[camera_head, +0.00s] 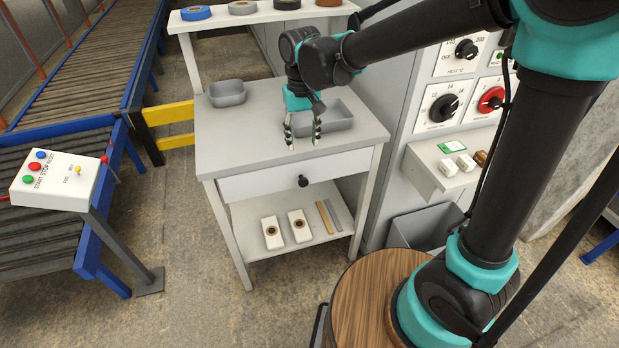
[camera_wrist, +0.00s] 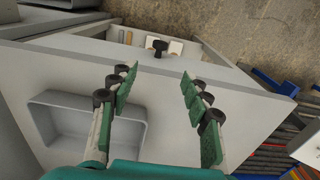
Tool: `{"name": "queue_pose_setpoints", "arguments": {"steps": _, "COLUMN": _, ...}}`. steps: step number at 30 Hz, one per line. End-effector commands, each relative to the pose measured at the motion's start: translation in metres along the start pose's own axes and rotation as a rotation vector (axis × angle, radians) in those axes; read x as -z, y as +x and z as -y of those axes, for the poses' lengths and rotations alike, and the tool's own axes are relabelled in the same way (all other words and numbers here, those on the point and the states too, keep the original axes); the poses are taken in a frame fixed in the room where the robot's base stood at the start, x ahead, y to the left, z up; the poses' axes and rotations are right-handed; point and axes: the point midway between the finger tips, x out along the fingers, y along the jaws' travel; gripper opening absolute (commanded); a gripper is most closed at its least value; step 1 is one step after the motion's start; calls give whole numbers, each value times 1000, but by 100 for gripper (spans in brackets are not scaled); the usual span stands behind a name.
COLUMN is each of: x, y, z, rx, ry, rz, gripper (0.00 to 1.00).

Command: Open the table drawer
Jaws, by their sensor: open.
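The table drawer (camera_head: 260,181) is a light grey front under the tabletop. It looks shut, with its face close beneath the table's front edge. Its round black knob (camera_head: 303,181) sits at the middle of the front and also shows beyond the table edge in the wrist view (camera_wrist: 157,46). My gripper (camera_head: 303,138) points down above the tabletop near the front edge, behind and above the knob. Its green-padded fingers (camera_wrist: 159,75) are spread apart with nothing between them. The gripper is apart from the knob.
The grey table (camera_head: 215,150) carries a small grey bin (camera_head: 228,97) and a larger grey tray (camera_head: 340,122) beside my gripper. The lower shelf (camera_head: 262,250) holds two white boxes and two strips. A control cabinet (camera_head: 408,90) stands right. Floor in front of the table is open.

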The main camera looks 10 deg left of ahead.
Motion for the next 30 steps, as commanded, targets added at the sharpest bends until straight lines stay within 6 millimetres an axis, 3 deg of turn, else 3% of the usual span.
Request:
{"name": "queue_pose_setpoints", "arguments": {"steps": 18, "x": 1, "y": 119, "z": 0, "rx": 0, "ry": 1, "rz": -1, "gripper": 48}}
{"name": "queue_pose_setpoints", "arguments": {"steps": 24, "x": 0, "y": 145, "z": -1, "rx": 0, "ry": 1, "rz": -1, "gripper": 48}}
{"name": "queue_pose_setpoints", "arguments": {"steps": 30, "x": 0, "y": 155, "z": -1, "rx": 0, "ry": 1, "rz": -1, "gripper": 48}}
